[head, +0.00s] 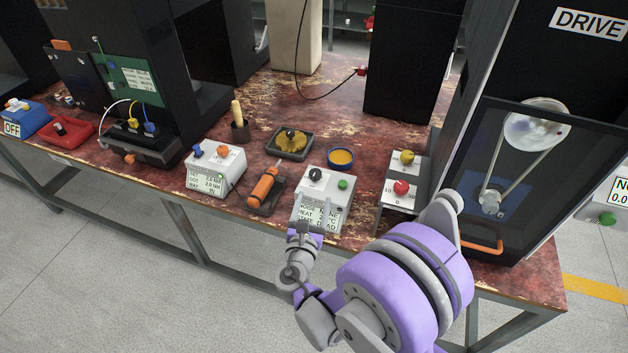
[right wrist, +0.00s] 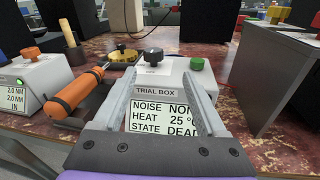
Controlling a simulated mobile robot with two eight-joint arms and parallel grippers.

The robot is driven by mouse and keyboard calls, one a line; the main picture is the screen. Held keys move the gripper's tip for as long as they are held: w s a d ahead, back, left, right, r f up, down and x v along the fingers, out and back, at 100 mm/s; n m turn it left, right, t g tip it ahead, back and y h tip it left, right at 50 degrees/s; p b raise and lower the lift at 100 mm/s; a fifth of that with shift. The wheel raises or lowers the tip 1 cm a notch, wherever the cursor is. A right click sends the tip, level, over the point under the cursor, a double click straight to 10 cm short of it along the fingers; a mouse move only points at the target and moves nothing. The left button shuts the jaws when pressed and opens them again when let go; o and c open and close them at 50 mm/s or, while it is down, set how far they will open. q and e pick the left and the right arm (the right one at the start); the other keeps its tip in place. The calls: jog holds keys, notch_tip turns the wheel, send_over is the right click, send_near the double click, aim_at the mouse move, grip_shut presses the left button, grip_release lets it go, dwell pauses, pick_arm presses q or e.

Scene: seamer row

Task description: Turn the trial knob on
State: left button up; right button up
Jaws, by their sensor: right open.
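The trial box (head: 333,199) is a white box near the table's front edge, labelled TRIAL BOX in the right wrist view (right wrist: 178,94). Its screen shows a NOISE line, HEAT 25 and STATE DEAD. On its top are a black knob (head: 316,174) and a green button (head: 343,184). The wrist view shows the black knob (right wrist: 153,56) beyond and between the fingertips, not touched, and the green button (right wrist: 196,64) to its right. My right gripper (head: 312,214) is open and empty in front of the box; the wrist view shows both its fingers (right wrist: 161,78). My left gripper is out of view.
An orange-handled tool (head: 264,186) lies left of the box, beside another white box (head: 214,172) with knobs. A yellow-filled bowl (head: 341,160) stands behind. A box with a red knob (head: 400,188) and the DRIVE machine (head: 545,70) stand at right.

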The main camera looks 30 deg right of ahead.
aim_at(314, 179)
jog(key=shift+n+t, duration=0.4)
jog(key=shift+n, duration=0.4)
jog(key=x, duration=1.1)
jog(key=shift+w+a+f, duration=0.25)
jog(key=shift+a, duration=0.15)
grip_shut()
